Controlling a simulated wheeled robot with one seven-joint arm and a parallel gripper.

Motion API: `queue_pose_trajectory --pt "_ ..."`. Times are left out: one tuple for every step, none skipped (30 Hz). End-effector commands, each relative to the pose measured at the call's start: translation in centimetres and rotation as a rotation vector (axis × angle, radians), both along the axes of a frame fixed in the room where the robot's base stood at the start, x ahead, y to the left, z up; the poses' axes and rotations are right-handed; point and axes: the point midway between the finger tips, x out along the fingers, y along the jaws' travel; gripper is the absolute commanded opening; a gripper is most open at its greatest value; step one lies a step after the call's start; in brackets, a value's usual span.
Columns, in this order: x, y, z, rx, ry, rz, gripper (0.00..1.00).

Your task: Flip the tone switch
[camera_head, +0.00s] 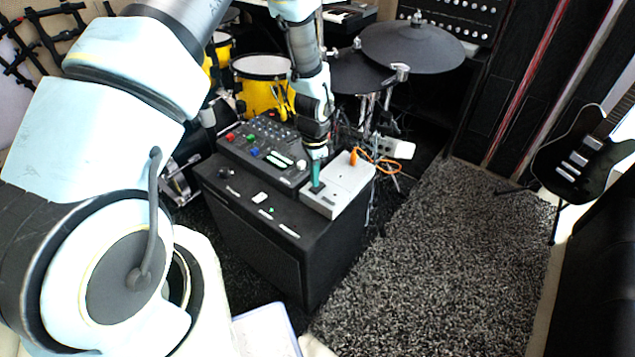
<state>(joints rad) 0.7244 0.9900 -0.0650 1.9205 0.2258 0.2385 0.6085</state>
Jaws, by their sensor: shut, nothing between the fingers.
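A light grey box (347,183) sits on top of a black amplifier-like cabinet (278,235), at its right end. A small dark patch with a switch-like part (317,188) shows on the near left of the grey box's top. I cannot tell the switch's position. My gripper (317,180) points down over this part, with its greenish fingers shut and empty. The fingertips are at or just above the switch; contact cannot be told. An orange plug and cable (356,157) are at the box's far edge.
A dark mixer (264,150) with coloured buttons stands left of the grey box. Yellow drums (262,80) and dark cymbal pads (412,46) are behind. A grey shaggy rug (450,260) lies clear at right. A black guitar (575,160) stands at far right.

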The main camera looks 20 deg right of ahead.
Motion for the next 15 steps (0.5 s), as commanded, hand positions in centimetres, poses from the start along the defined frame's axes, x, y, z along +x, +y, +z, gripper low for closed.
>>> queue_pose_trajectory --pt "0.0 0.0 0.8 0.000 0.000 0.000 0.00" --pt "0.0 0.0 1.0 0.000 0.000 0.000 0.00" --pt "0.0 0.0 1.3 0.000 0.000 0.000 0.00" --pt "0.0 0.0 1.5 0.000 0.000 0.000 0.00" --pt "0.0 0.0 1.7 0.000 0.000 0.000 0.00" --pt "0.0 0.0 2.0 0.000 0.000 0.000 0.00" --pt "0.0 0.0 2.3 0.000 0.000 0.000 0.00" --pt "0.0 0.0 2.5 0.000 0.000 0.000 0.00" --pt "0.0 0.0 2.8 0.000 0.000 0.000 0.00" --pt "0.0 0.0 3.0 0.000 0.001 0.000 0.00" --pt "0.0 0.0 3.2 0.000 0.001 0.000 0.00" --pt "0.0 0.0 3.5 0.001 0.001 0.000 0.00" --pt "0.0 0.0 3.8 0.001 0.001 0.000 0.00" --pt "0.0 0.0 4.0 0.001 0.001 0.000 0.00" --pt "0.0 0.0 4.3 0.001 0.001 0.000 0.00"
